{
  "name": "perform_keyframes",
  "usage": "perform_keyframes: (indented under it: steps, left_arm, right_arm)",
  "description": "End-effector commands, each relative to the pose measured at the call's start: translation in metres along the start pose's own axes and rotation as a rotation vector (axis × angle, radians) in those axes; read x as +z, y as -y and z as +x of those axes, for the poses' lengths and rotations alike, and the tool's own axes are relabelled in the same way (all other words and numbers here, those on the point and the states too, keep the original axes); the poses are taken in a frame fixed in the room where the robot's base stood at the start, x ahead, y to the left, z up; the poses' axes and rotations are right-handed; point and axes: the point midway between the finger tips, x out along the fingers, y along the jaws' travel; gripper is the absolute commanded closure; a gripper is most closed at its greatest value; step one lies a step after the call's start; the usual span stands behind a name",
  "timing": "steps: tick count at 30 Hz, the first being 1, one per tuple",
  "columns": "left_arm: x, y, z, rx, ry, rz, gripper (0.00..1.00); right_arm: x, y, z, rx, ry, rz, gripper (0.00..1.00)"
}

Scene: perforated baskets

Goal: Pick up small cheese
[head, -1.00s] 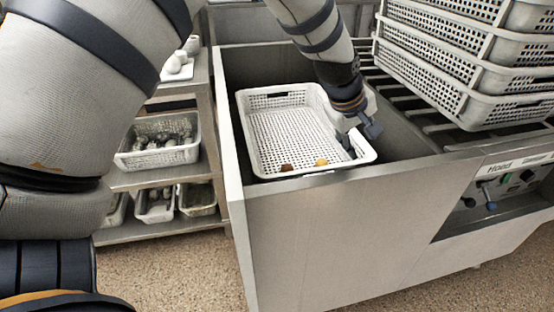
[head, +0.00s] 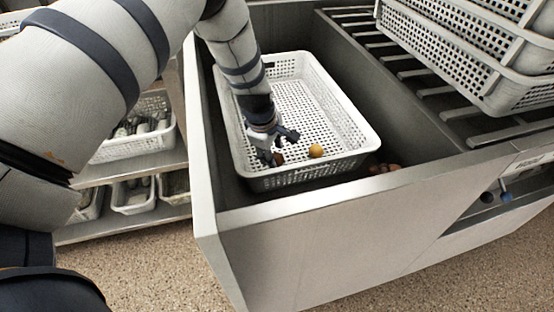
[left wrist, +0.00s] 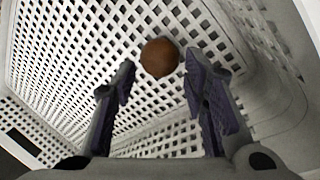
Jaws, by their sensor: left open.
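Two small roundish pieces lie near the front of the white perforated basket (head: 362,128): a yellow-orange one (head: 316,151) and a brown one (head: 278,158). I cannot tell for sure which is the small cheese; the yellow-orange one looks more like it. My left gripper (head: 277,146) is open, low inside the basket, beside the brown piece and left of the yellow-orange one. In the left wrist view a brown round piece (left wrist: 159,57) lies just beyond the gap between the open fingers (left wrist: 160,80), apart from both. My right gripper is not in view.
The basket stands in a metal basin with a raised front wall (head: 330,205). Reddish-brown items (head: 384,168) lie in the basin outside the basket's right front corner. Stacked baskets (head: 470,60) stand over a slatted rack at right. A shelf with filled baskets (head: 135,148) is at left.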

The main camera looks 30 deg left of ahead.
Motion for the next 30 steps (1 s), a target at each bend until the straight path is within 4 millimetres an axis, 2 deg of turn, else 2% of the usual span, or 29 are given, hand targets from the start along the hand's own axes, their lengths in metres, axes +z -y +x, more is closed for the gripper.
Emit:
perform_keyframes:
  steps: [1, 3, 7, 12, 13, 16, 17, 26, 30]
  left_arm:
    - [0.003, 0.004, 0.014, -0.007, 0.0, 0.002, 0.6]
    - [0.003, 0.004, 0.027, -0.007, -0.001, 0.002, 0.6]
    - [0.003, 0.002, 0.035, -0.003, 0.0, 0.001, 0.6]
    - [0.003, 0.001, 0.033, -0.001, 0.0, 0.001, 0.6]
    - [0.003, 0.001, 0.033, -0.001, 0.0, 0.001, 0.64]
    - [0.003, 0.001, 0.033, -0.001, 0.0, 0.001, 0.87]
    - [0.003, 0.001, 0.033, -0.001, 0.0, 0.002, 0.9]
    - [0.003, 0.0, 0.031, 0.0, 0.0, 0.002, 0.9]
    - [0.004, -0.01, 0.004, 0.007, 0.001, 0.003, 0.9]
  right_arm:
    - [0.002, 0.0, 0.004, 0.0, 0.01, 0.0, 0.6]
    - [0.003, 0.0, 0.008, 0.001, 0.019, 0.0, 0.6]
    - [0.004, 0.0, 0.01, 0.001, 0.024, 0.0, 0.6]
    - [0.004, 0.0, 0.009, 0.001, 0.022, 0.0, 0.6]
    - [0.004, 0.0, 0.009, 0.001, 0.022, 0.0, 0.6]
    - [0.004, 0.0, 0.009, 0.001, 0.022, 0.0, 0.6]
    - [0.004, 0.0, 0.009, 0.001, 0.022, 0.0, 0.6]
    - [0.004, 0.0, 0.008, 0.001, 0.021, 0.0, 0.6]
    - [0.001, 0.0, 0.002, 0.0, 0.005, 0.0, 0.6]
